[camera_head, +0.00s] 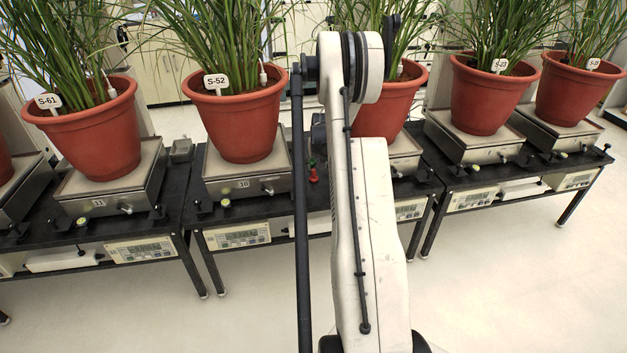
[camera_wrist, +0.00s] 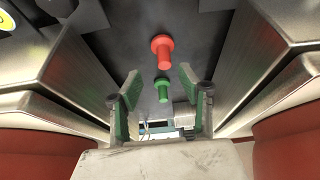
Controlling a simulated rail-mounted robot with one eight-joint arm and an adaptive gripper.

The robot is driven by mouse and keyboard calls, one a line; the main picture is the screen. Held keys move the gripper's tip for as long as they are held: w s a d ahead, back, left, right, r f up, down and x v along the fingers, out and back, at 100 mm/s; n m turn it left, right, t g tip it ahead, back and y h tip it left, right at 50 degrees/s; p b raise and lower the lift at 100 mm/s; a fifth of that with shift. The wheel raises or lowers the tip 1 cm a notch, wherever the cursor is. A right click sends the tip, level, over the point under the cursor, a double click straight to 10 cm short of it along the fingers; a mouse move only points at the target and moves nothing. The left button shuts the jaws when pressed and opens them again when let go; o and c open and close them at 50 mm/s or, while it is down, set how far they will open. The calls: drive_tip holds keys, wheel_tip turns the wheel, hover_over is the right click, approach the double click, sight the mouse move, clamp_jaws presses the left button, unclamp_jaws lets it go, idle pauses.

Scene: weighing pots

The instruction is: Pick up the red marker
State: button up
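The red marker (camera_wrist: 162,50) stands on the dark table top, seen from above in the wrist view as a peg with a wide round foot. It also shows in the head view as a small red peg (camera_head: 314,175) just left of my arm. A green marker (camera_wrist: 163,87) of like shape stands beside it, nearer the gripper in the wrist view. My gripper (camera_wrist: 159,80) is open and empty, its green-padded fingers spread to either side of the green marker in the picture. The red marker appears beyond the fingertips. In the head view my arm hides the gripper.
Metal scales flank the gap on both sides in the wrist view, with scale 30 (camera_head: 243,187) left of the markers. Red pots with grassy plants stand on the scales, such as the S-52 pot (camera_head: 238,120). Black tables (camera_head: 180,215) carry them; open floor lies in front.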

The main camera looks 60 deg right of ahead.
sight(314, 170)
drive_tip(key=shift+w+b+x, duration=0.15)
drive_tip(key=shift+b+x, duration=0.3)
drive_tip(key=shift+x, duration=1)
drive_tip(key=shift+w+b+x, duration=0.15)
drive_tip(key=shift+b+x, duration=0.3)
drive_tip(key=shift+x, duration=1.05)
drive_tip(key=shift+a+r, duration=0.1)
clamp_jaws()
